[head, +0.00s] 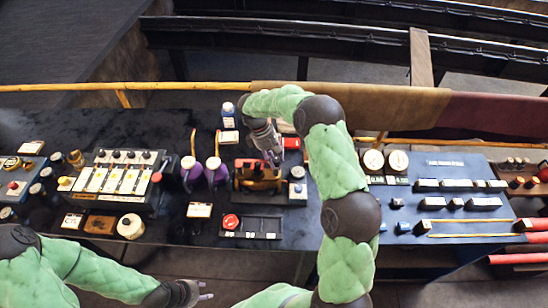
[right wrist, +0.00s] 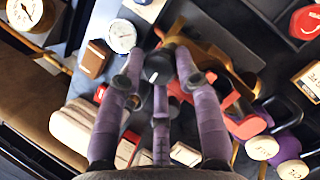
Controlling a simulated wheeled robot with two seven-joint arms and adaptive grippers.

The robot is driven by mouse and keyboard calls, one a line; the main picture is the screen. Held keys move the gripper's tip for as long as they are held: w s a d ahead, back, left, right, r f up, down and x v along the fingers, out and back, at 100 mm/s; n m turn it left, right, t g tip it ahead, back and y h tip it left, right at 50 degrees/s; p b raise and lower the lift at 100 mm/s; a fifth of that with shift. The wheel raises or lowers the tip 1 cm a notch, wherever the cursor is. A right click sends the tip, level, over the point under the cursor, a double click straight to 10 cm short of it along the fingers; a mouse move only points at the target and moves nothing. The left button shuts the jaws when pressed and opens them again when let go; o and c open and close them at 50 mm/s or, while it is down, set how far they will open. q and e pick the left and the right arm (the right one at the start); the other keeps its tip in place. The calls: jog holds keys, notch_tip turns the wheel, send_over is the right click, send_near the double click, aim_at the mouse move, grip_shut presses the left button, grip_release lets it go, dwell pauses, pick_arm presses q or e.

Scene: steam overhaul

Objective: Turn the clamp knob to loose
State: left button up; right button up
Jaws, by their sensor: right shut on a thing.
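The clamp knob is a black knob (right wrist: 158,70) with a white mark, seen in the right wrist view. It sits by a brass-coloured clamp body (right wrist: 207,58) with red parts, which also shows in the head view (head: 258,184). My right gripper (right wrist: 160,62) has its purple-grey fingers closed around the knob. In the head view my right gripper (head: 270,158) reaches down onto the clamp from above and hides the knob. My left gripper (head: 207,290) is low at the left, in front of the bench, empty, with its fingers apart.
A blue gauge panel (head: 455,210) lies further right.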

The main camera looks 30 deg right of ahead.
jog(key=shift+s+f, duration=0.15)
jog(key=shift+s, duration=0.15)
jog(key=o, duration=1.1)
jog(key=shift+s, duration=0.1)
jog(key=shift+d, duration=0.1)
jog(key=shift+r, duration=0.2)
jog(key=shift+w+r, duration=0.3)
jog(key=v, duration=1.1)
jog(key=shift+s, duration=0.15)
